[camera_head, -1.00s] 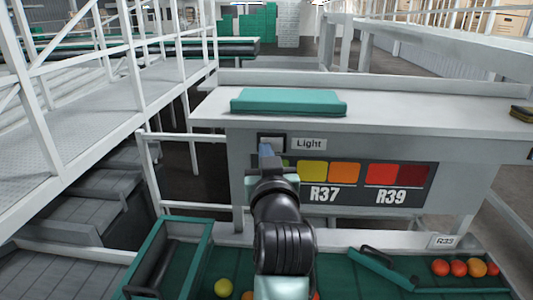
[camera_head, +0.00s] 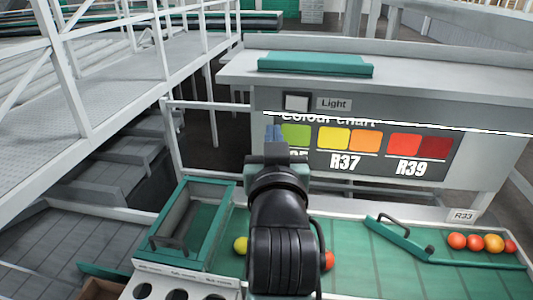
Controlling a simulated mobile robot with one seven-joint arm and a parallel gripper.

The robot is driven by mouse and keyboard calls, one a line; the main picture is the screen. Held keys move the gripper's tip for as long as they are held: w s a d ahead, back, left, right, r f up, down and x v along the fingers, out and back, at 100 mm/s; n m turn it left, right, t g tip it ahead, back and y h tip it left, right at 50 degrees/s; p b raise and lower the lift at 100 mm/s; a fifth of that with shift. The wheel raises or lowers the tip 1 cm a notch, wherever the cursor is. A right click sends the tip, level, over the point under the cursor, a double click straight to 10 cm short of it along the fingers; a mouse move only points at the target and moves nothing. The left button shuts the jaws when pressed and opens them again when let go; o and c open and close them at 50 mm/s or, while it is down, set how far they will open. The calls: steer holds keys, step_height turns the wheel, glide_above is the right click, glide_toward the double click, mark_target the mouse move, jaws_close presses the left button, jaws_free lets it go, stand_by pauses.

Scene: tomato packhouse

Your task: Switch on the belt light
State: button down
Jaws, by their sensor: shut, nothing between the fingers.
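The light switch (camera_head: 297,102) is a pale square plate in a dark frame on the upper left of the grey panel. The "Light" label (camera_head: 334,104) is just right of it. A thin, bright white strip (camera_head: 400,124) crosses the panel below the label and looks like a lit lamp. My gripper (camera_head: 273,131) is shut and empty, its blue fingertips pointing up, below and left of the switch in the picture and apart from it. My wrist hides part of the colour chart and the belt.
The colour chart (camera_head: 369,143) is on the panel. A green pad (camera_head: 315,64) lies on the shelf above. Below are the green belt (camera_head: 345,267), a green-rimmed bin (camera_head: 228,205), and tomatoes (camera_head: 475,242) at right. White railings and steps stand at left.

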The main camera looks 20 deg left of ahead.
steer(key=shift+s+d+r+b, duration=0.15)
steer(key=shift+s, duration=0.85)
steer(key=shift+s+d+r+b, duration=0.1)
steer(key=shift+s+b, duration=0.05)
steer(key=shift+s, duration=0.8)
steer(key=shift+s, duration=0.1)
